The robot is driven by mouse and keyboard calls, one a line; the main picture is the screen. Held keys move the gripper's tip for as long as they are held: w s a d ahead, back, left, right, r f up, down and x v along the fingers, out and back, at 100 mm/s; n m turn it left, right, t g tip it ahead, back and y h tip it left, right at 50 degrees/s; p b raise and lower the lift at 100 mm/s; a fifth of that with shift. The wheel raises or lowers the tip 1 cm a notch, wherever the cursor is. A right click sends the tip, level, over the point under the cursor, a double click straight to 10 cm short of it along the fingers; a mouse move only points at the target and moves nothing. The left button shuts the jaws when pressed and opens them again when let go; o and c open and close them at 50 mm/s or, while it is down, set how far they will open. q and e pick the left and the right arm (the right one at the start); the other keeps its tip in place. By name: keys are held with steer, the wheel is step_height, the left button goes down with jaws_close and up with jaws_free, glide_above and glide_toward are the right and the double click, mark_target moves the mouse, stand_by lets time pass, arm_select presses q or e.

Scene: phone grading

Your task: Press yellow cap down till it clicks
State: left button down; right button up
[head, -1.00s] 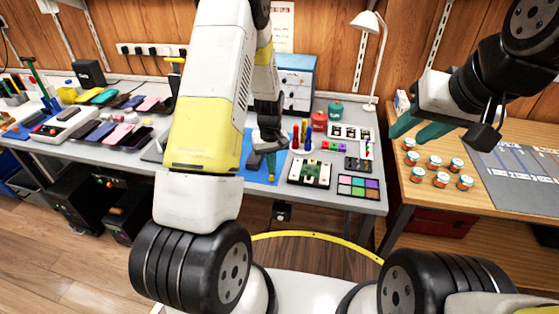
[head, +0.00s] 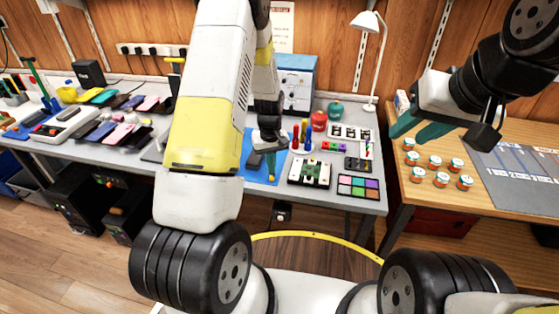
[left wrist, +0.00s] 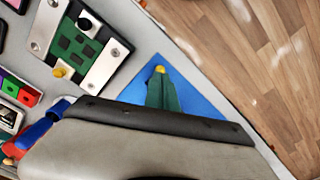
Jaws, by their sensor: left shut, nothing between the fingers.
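My left gripper (head: 271,166) is shut with nothing between its fingers, pointing down over the blue mat (head: 248,168) on the grey workbench. In the left wrist view its green fingers (left wrist: 162,92) are together over the blue mat (left wrist: 197,88). A small yellow cap (left wrist: 160,69) shows right at the fingertips; I cannot tell whether they touch it. It also shows as a yellow spot below the fingers in the head view (head: 271,181). Its lower part is hidden. My right gripper (head: 418,130) is open and empty above the wooden table.
A fixture with a green circuit board (head: 310,172) stands right of the mat and carries a small yellow knob (left wrist: 59,73). Several small jars (head: 436,169) stand on the wooden table.

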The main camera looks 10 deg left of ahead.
arm_select(q)
steer(key=shift+f, duration=0.95)
stand_by(0.6)
stand_by(0.4)
steer(key=shift+r, duration=3.55)
